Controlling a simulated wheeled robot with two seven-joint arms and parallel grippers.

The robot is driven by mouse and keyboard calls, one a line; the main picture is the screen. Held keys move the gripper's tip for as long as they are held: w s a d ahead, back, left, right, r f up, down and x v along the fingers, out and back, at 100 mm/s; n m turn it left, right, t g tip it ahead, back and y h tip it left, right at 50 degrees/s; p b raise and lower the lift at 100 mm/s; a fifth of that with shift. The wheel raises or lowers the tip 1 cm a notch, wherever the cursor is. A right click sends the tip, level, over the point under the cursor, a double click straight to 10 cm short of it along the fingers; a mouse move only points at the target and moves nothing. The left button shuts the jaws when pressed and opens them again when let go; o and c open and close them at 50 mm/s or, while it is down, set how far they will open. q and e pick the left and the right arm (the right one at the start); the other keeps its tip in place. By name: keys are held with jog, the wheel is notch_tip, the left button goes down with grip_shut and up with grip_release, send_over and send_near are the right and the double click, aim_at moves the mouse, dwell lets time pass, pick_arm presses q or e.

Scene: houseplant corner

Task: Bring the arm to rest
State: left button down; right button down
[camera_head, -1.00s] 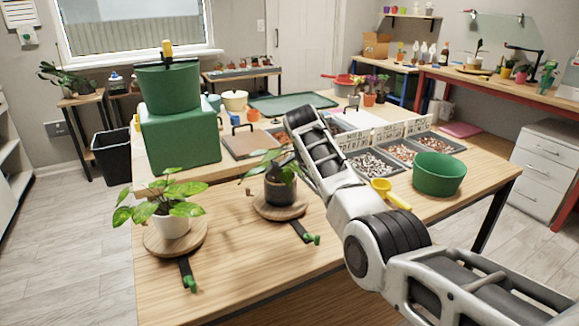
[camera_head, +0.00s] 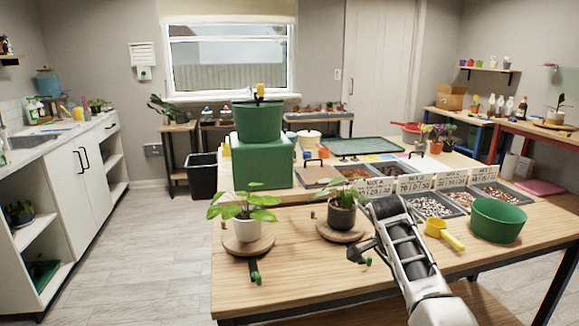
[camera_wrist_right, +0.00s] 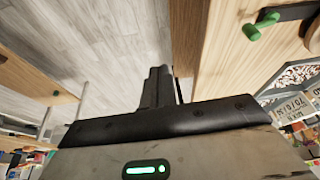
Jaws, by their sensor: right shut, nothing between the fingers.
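My right arm reaches in from the lower right of the head view, with its right gripper (camera_head: 362,248) low near the front of the wooden table. In the right wrist view the gripper's dark fingers (camera_wrist_right: 160,82) are together with nothing between them. Floor and the table's edge show beyond them. A dark-potted plant (camera_head: 342,216) stands on a round wooden board (camera_head: 326,233) just left of the arm. A black strip with a green end (camera_head: 367,261) lies close by the gripper; it also shows in the wrist view (camera_wrist_right: 260,25). My left gripper is not in view.
A white-potted plant (camera_head: 247,232) stands on another board to the left. A yellow scoop (camera_head: 445,234) and a green bowl (camera_head: 497,222) are right of the arm. Labelled bins (camera_head: 433,206) lie behind. The table's front middle (camera_head: 300,285) is bare, with open floor (camera_head: 140,270) to the left.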

jog(key=s+a+f+n+t+y, duration=0.1)
jog(key=s+f+n+t, duration=0.1)
jog(key=s+f+n, duration=0.5)
jog(key=s+f+n+t+y, duration=0.1)
jog(key=s+f+n+t, duration=0.3)
jog(key=f, duration=0.7)
jog(key=s+a+r+n+t+y, duration=0.1)
jog(key=s+a+n, duration=0.1)
jog(key=s, duration=0.5)
jog(key=s+a+r+n+t+y, duration=0.1)
jog(key=s+a+r+n+y, duration=0.1)
jog(key=s+a, duration=0.2)
jog(key=s+a+r+n+t+y, duration=0.1)
jog(key=s+a+n, duration=0.1)
jog(key=s, duration=0.8)
jog(key=shift+a+r+y, duration=0.4)
jog(key=shift+a, duration=0.15)
